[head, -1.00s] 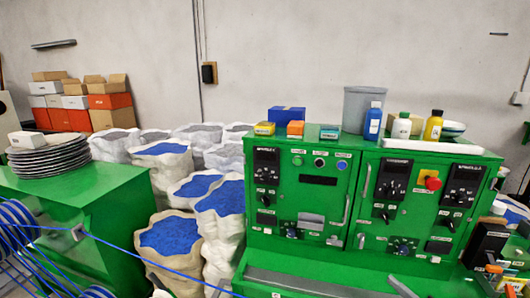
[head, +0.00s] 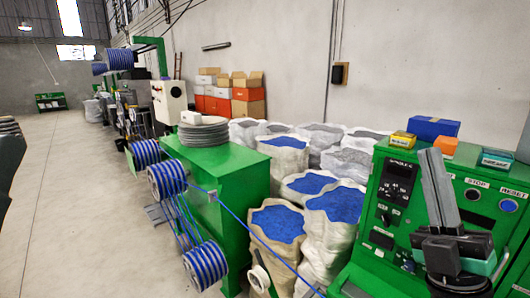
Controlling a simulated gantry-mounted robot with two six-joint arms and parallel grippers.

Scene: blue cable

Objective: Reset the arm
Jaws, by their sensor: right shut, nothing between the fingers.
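The blue cable (head: 243,224) runs from the blue spools at the left, past the green cabinet's corner, down to the bottom edge. My right gripper (head: 433,152) is in front of the green control panel (head: 362,232) at the right. Its two grey fingers point up and lie together, with nothing between them. It is apart from the cable and hides part of the panel's dials and labels. My left gripper does not show.
Blue-striped spools (head: 167,180) stand beside a green cabinet (head: 222,212) topped with stacked grey discs (head: 204,134). Open sacks of blue granules (head: 277,222) fill the gap to the panel. Small boxes (head: 433,128) sit on the panel. The floor aisle (head: 72,200) at left is clear.

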